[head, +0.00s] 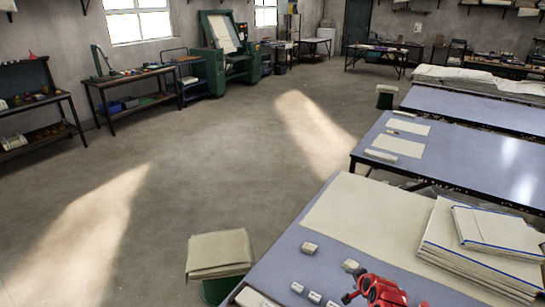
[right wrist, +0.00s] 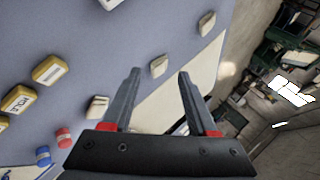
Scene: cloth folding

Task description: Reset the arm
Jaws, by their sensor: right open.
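My right gripper (head: 376,290) shows as a red part at the bottom edge of the head view, over the near table (head: 270,270). In the right wrist view, my right gripper (right wrist: 159,76) has its two dark fingers spread apart, with nothing between them. A cream cloth (head: 365,215) lies flat on the near table. A stack of folded cream cloths with blue edges (head: 455,262) sits on its right side. Small pale blocks (head: 310,248) lie near the cloth. My left gripper is not in view.
A bin with a cloth over it (head: 218,252) stands at the table's left edge. Another blue-grey table (head: 460,150) with pale sheets stands behind. Yellow-edged blocks (right wrist: 50,70) lie on the table in the right wrist view. The floor (head: 190,160) at left is open.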

